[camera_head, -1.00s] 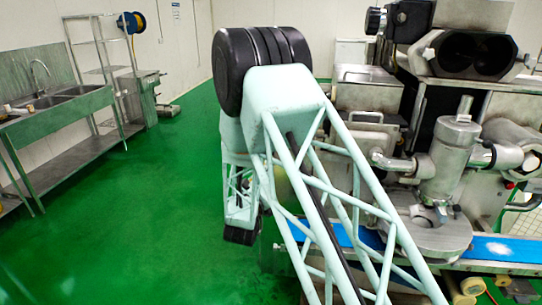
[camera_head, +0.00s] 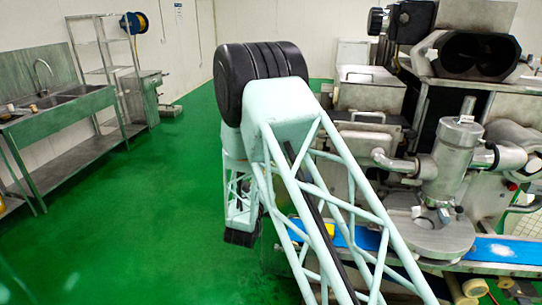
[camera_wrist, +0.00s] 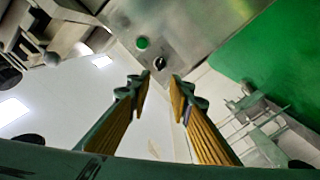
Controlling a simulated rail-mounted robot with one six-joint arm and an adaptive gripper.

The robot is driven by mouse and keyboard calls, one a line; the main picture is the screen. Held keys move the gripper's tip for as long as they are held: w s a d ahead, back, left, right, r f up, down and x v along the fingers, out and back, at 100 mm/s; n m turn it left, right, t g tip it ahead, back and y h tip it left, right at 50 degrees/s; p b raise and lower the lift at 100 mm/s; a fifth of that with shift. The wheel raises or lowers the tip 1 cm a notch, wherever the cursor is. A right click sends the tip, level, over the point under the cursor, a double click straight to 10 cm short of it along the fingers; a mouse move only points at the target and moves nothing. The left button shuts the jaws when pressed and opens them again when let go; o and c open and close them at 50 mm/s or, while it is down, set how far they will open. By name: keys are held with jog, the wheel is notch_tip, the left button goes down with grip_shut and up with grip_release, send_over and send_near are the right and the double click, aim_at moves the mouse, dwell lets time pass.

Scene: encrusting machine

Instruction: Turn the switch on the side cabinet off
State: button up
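A small black rotary switch (camera_wrist: 160,62) with a pale mark sits on the grey metal side cabinet (camera_wrist: 188,28) in the wrist view. It lies just beyond my fingertips, roughly in line with the gap between them. A green round button (camera_wrist: 142,42) is on the same panel, up and left of the switch. My gripper (camera_wrist: 161,77) is open and empty, with a clear gap between its two fingers. It appears apart from the switch, though the exact distance is hard to judge. The switch's angle is too small to read. The head view does not show the switch or gripper fingers.
The encrusting machine (camera_head: 440,165) stands at the right in the head view, with a blue conveyor belt (camera_head: 507,250) at its front. A sink bench (camera_head: 65,115) and shelf rack (camera_head: 92,60) are at the far left. Open green floor (camera_head: 130,220) lies between.

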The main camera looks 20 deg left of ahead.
jog(key=w+a, duration=0.2)
jog(key=w, duration=0.9)
jog(key=shift+w, duration=0.4)
jog(key=shift+a, duration=0.15)
grip_shut()
